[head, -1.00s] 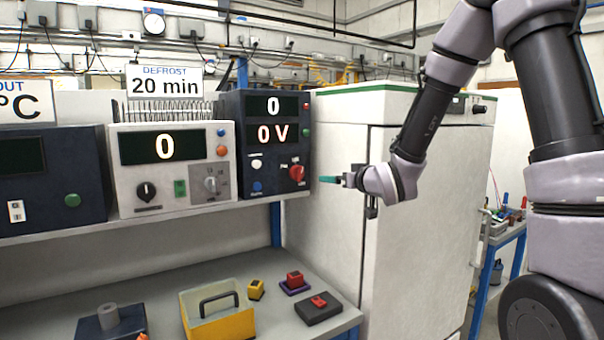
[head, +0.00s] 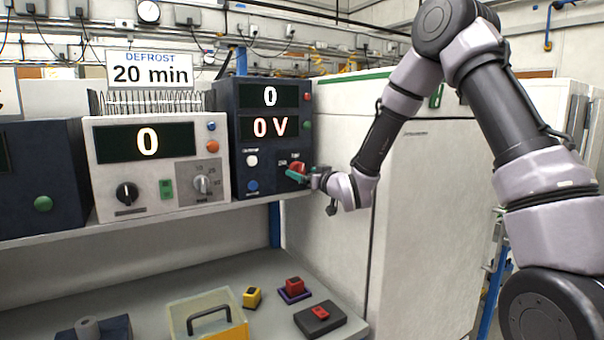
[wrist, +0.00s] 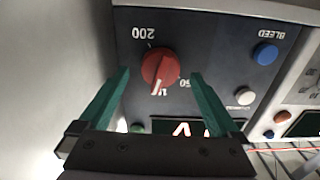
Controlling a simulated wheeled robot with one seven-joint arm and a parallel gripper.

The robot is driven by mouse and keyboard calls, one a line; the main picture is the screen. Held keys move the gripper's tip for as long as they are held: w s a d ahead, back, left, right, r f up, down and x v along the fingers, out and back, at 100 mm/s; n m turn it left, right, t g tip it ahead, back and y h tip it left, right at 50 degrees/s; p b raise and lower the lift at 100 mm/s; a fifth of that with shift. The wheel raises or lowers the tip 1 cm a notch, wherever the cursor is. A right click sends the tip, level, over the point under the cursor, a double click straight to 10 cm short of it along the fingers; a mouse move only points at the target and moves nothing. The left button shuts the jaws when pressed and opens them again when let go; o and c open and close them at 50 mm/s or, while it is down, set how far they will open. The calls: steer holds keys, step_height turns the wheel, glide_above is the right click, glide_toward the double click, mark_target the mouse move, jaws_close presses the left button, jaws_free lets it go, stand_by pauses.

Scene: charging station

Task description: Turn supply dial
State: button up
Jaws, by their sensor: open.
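The supply dial is a red knob (head: 298,166) low on the right of the dark supply unit (head: 229,165). The unit's two displays read 0 and 0 V. In the wrist view the red dial (wrist: 160,67) shows upside down, with a 200 mark near it and a pale line on its face. My gripper (head: 292,174) is at the dial, its teal fingers partly covering it in the head view. In the wrist view the fingers are open, one on each side of the dial, with gaps visible. I cannot tell how far the tips are from the panel.
A blue button (wrist: 265,54) and a white button (wrist: 245,96) sit beside the dial. A pale unit (head: 157,165) stands to the left on the same shelf. A white cabinet (head: 425,230) stands close on the right. Yellow and red blocks lie on the bench below.

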steer(key=shift+x, duration=0.85)
steer(key=c, duration=1.4)
steer(key=shift+o, duration=0.2)
steer(key=shift+n, duration=1.3)
steer(key=o, duration=1.4)
steer(key=shift+c, duration=0.2)
steer(key=shift+s, duration=0.1)
steer(key=v, duration=1)
steer(key=shift+s+d, duration=0.25)
steer(key=shift+s, duration=0.05)
